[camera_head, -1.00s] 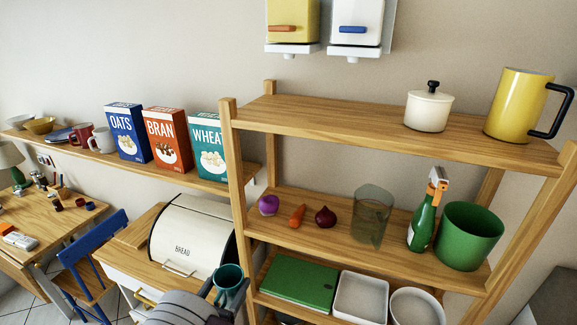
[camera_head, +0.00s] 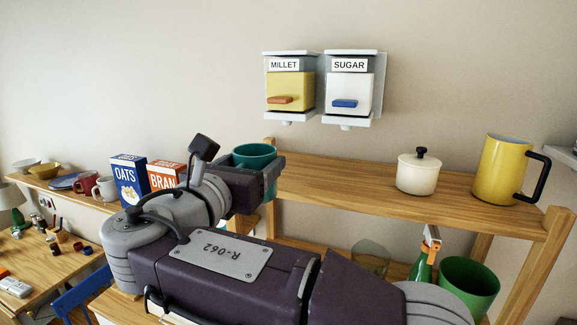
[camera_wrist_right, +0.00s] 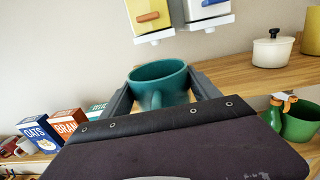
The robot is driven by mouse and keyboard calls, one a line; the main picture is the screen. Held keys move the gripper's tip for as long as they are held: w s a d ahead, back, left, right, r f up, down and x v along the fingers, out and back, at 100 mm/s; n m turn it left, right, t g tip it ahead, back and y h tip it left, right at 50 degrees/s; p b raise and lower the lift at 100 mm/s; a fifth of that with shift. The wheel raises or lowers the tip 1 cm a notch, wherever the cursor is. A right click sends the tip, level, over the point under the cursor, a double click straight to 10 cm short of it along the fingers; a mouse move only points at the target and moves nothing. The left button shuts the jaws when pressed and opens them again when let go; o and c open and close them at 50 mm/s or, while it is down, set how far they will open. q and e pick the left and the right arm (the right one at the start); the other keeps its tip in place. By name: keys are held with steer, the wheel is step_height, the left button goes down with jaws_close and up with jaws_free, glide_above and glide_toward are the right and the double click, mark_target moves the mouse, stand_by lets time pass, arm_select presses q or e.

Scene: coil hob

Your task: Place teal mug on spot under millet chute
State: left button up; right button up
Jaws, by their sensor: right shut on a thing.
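The teal mug (camera_head: 255,156) is upright in my right gripper (camera_head: 272,168), held at about the height of the top shelf, near its left end. In the right wrist view, the mug (camera_wrist_right: 160,84) sits between the two fingers of the gripper (camera_wrist_right: 165,98), which is shut on it. The millet dispenser (camera_head: 290,90), with a yellow body and orange lever, hangs on the wall above the shelf. Its chute (camera_head: 287,122) is above and a little right of the mug. My left gripper is not in view.
The sugar dispenser (camera_head: 348,90) hangs right of the millet one. The top shelf (camera_head: 340,188) is bare between the mug and a cream pot (camera_head: 418,172). A yellow pitcher (camera_head: 498,170) stands farther right. Cereal boxes (camera_head: 128,180) stand on the left shelf.

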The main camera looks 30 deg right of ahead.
steer(key=shift+w+d+r, duration=0.15)
steer(key=shift+w+d, duration=0.05)
steer(key=shift+w, duration=0.05)
steer(key=p+x, duration=0.4)
steer(key=x, duration=1)
steer(key=shift+w, duration=0.2)
steer(key=p+x, duration=0.2)
steer(key=shift+d+r, duration=0.2)
steer(key=shift+d, duration=0.1)
steer(key=shift+w+d+f, duration=0.15)
steer(key=shift+w+f, duration=0.1)
steer(key=shift+f, duration=0.3)
steer(key=shift+w+d+f, duration=0.2)
steer(key=shift+w+f, duration=0.05)
steer(key=shift+f, duration=0.3)
steer(key=shift+s+a, duration=0.1)
steer(key=shift+a, duration=0.05)
